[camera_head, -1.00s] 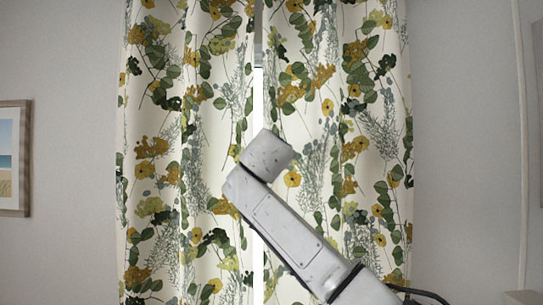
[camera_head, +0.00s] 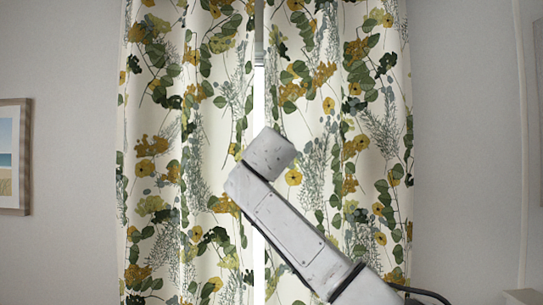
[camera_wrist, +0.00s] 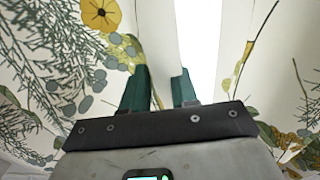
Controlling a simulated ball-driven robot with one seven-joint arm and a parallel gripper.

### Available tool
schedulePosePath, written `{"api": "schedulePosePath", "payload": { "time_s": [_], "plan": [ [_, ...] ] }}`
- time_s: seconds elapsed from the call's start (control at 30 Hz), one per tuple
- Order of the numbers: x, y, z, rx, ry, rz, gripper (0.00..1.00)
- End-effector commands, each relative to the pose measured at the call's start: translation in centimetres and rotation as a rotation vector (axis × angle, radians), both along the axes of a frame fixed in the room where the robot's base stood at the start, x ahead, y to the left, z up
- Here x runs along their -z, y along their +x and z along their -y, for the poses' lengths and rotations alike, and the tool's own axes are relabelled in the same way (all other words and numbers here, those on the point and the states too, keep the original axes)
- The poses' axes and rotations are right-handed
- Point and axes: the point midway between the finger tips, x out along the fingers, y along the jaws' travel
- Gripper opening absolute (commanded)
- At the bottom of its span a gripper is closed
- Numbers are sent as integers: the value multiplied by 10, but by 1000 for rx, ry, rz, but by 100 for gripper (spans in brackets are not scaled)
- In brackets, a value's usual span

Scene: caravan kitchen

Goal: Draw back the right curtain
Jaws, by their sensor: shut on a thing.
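The right curtain (camera_head: 362,110) is cream with a green and yellow leaf print and hangs nearly closed beside the matching left curtain (camera_head: 190,110). A narrow bright gap (camera_head: 259,100) runs between their inner edges. My arm reaches up in front of the gap and hides my gripper in the head view. In the wrist view my gripper (camera_wrist: 160,88) has its two green fingers around a pale curtain edge (camera_wrist: 158,60). It is shut on the right curtain, whose flowered cloth fills the left of that view. The bright gap is just right of the held edge.
A framed beach picture (camera_head: 14,157) hangs on the wall at the left. A pale wall (camera_head: 465,150) is right of the curtains, with a vertical trim strip farther right. The space in front of the right curtain looks clear apart from my arm.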

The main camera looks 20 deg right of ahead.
Motion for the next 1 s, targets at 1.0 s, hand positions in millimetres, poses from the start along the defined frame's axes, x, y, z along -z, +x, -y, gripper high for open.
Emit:
{"api": "schedulePosePath", "payload": {
  "time_s": [1.0],
  "plan": [
    [2,-59,184,3,2,-5,0]
  ]
}}
